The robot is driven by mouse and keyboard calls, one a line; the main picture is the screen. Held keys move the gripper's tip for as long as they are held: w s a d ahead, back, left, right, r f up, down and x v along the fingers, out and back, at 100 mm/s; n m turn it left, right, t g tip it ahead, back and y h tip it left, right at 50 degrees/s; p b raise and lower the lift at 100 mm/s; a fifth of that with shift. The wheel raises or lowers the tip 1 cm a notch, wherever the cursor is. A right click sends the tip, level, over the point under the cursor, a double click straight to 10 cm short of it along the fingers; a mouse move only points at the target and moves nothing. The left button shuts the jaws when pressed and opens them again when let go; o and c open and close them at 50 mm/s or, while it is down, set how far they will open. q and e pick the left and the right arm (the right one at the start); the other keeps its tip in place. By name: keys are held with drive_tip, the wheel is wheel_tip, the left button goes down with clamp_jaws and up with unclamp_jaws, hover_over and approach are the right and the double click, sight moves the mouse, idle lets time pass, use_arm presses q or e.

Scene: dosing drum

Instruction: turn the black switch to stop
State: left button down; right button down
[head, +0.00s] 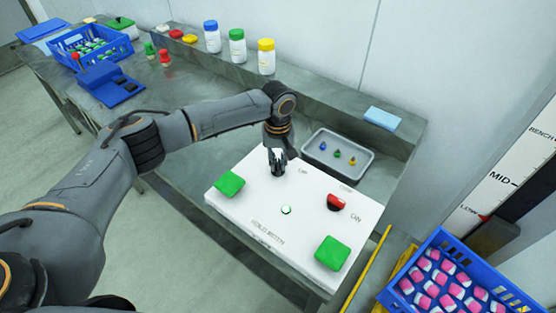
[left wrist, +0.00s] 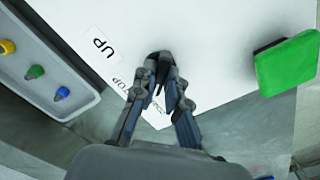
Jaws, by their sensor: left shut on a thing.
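The white control panel (head: 232,207) lies on the grey bench. My left gripper (head: 277,168) points down at its back left part. The left wrist view shows the fingers (left wrist: 163,97) shut on the black switch (left wrist: 159,90). The fingers hide most of the switch, so I cannot tell its setting. Another label, partly covered and ending in "OP", is close to the fingers. My right gripper is not in view.
The panel carries two green buttons (head: 229,184) (head: 332,253), a small pale green light (head: 286,210) and a red rocker (head: 336,202). A grey tray (head: 311,153) with small coloured pieces stands behind it. A blue crate (head: 399,304) is at the lower right.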

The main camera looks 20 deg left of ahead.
sight(278, 164)
use_arm(q)
drive_tip(key=m+p, duration=0.2)
drive_tip(key=m, duration=0.2)
drive_tip(key=shift+r+p, duration=0.15)
drive_tip(key=shift+p, duration=0.15)
drive_tip(key=shift+m+p, duration=0.7)
drive_tip(key=shift+m, duration=1.2)
drive_tip(key=c, duration=1.4)
unclamp_jaws()
drive_tip(key=shift+o, duration=0.2)
wheel_tip(278, 164, up, 12)
